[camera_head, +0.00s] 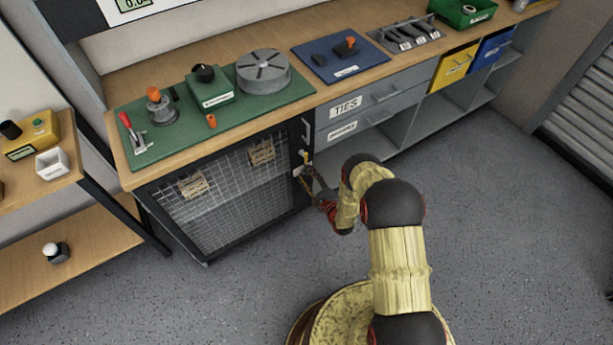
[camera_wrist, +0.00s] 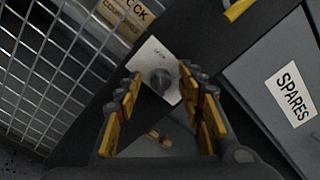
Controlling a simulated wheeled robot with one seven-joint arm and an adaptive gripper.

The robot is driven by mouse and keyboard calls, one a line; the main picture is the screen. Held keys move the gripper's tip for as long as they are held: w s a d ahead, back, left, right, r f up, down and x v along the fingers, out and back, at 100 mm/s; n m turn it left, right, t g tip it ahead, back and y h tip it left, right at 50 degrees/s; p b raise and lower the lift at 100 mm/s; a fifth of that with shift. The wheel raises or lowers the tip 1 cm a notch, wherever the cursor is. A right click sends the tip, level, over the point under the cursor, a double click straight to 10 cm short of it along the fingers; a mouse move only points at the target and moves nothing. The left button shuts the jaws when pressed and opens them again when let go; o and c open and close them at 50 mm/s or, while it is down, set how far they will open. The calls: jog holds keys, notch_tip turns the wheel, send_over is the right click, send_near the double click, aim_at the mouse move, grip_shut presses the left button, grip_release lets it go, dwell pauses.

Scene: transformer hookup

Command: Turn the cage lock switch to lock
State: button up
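The cage lock switch (camera_wrist: 160,80) is a dark round knob on a light metal plate (camera_wrist: 147,57), mounted on the dark frame beside the mesh cage (camera_head: 225,200). In the wrist view my gripper (camera_wrist: 157,92) has its two yellow-padded fingers apart, one on each side of the knob. I cannot tell whether either finger touches it. A small brass-coloured piece (camera_wrist: 158,138) shows below the plate, between the fingers. In the head view my gripper (camera_head: 303,172) is at the cage's right-hand post, and it partly hides the switch. The lettering on the plate is too small to read.
The wooden workbench (camera_head: 330,88) runs above the cage. Drawers with labels, one marked TIES (camera_head: 346,107), stand right of the cage; a SPARES label (camera_wrist: 295,95) is close on the right in the wrist view. The cage door handle (camera_head: 306,129) is above my gripper. The floor in front is clear.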

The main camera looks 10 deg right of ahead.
jog(key=v, duration=1.2)
dwell(0.4)
